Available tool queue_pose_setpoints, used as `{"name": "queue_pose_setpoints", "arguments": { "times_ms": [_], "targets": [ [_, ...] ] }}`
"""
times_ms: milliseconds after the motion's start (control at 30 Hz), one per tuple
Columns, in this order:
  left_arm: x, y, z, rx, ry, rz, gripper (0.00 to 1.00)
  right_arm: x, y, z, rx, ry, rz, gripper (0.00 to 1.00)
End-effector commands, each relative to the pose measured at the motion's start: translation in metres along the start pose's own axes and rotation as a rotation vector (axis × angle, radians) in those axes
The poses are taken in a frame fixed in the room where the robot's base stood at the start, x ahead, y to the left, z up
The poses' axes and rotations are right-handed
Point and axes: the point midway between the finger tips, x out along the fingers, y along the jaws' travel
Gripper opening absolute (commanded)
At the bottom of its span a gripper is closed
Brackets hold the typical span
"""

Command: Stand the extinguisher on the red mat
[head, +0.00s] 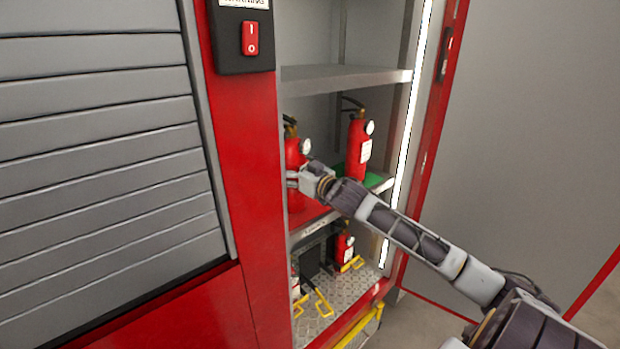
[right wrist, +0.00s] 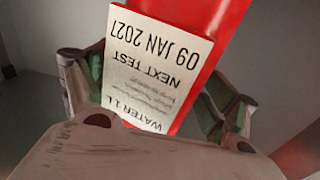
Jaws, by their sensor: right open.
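A red extinguisher (head: 293,152) with a dark handle and a round gauge stands upright at the left of the middle shelf, over the red mat (head: 316,212). My right gripper (head: 296,178) is at its body and hides part of it. In the right wrist view the extinguisher's red body (right wrist: 222,25) and its white "WATER 1 L" label lie between my right gripper's spread fingers (right wrist: 157,92). The fingers look open, with gaps beside the body. Its base is partly hidden, so contact with the mat is hard to judge. My left gripper is not in view.
A second extinguisher (head: 358,148) stands on a green mat (head: 374,180) to the right. A shelf (head: 345,77) is above. Below, another extinguisher (head: 344,246) stands by a yellow bracket (head: 353,264). The red cabinet post (head: 245,170) borders the left, and a lit strip (head: 408,125) the right.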

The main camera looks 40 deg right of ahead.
Motion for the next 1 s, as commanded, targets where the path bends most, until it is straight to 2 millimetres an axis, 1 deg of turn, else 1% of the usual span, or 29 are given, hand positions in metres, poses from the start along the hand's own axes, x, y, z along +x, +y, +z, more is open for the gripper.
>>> {"name": "queue_pose_setpoints", "arguments": {
  "times_ms": [267, 1000],
  "targets": [
    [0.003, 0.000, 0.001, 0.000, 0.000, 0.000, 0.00, -0.011, 0.000, 0.002, 0.001, -0.002, 0.000, 0.86],
    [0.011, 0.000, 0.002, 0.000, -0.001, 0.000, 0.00, -0.049, 0.000, 0.001, 0.001, 0.000, 0.000, 0.86]
  ]
}}
